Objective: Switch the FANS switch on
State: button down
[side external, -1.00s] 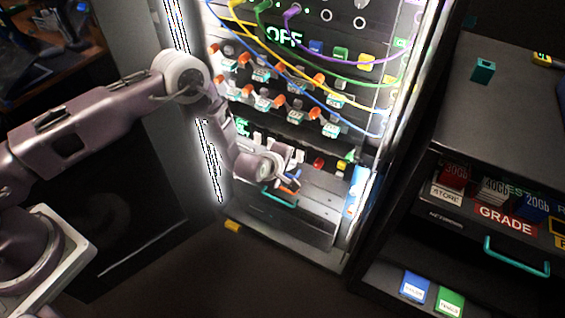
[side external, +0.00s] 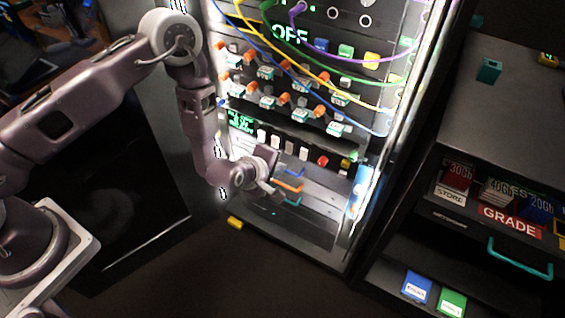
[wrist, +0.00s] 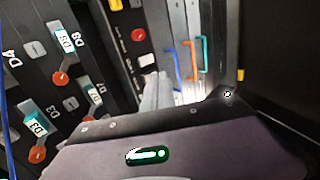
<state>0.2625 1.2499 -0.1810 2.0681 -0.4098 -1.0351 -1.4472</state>
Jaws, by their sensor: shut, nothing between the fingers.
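A row of white rocker switches (side external: 275,141) sits on the lower panel strip in the side view, right of a small green-lit display. Their labels are too small to read, so I cannot tell which one is FANS or its position. My gripper (side external: 270,188) is below and in front of this row, near the drawer handles, and apart from the switches. In the wrist view its pale fingers (wrist: 157,84) are together and empty. A white switch (wrist: 147,60) shows beside the fingertips, partly hidden by them.
A red button (side external: 322,161) sits right of the switches. Blue, orange (side external: 289,185) and teal handles are just right of my gripper. Rows of orange-tipped toggles and hanging cables (side external: 330,60) are above. A yellow block (side external: 235,223) lies on the floor.

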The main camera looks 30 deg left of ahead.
jog(key=shift+f, duration=0.2)
send_near(302, 159)
notch_tip(302, 159, down, 3)
jog(key=shift+w+f, duration=0.25)
jog(key=shift+w, duration=0.85)
jog(key=shift+w+f, duration=0.25)
jog(key=shift+w, duration=0.85)
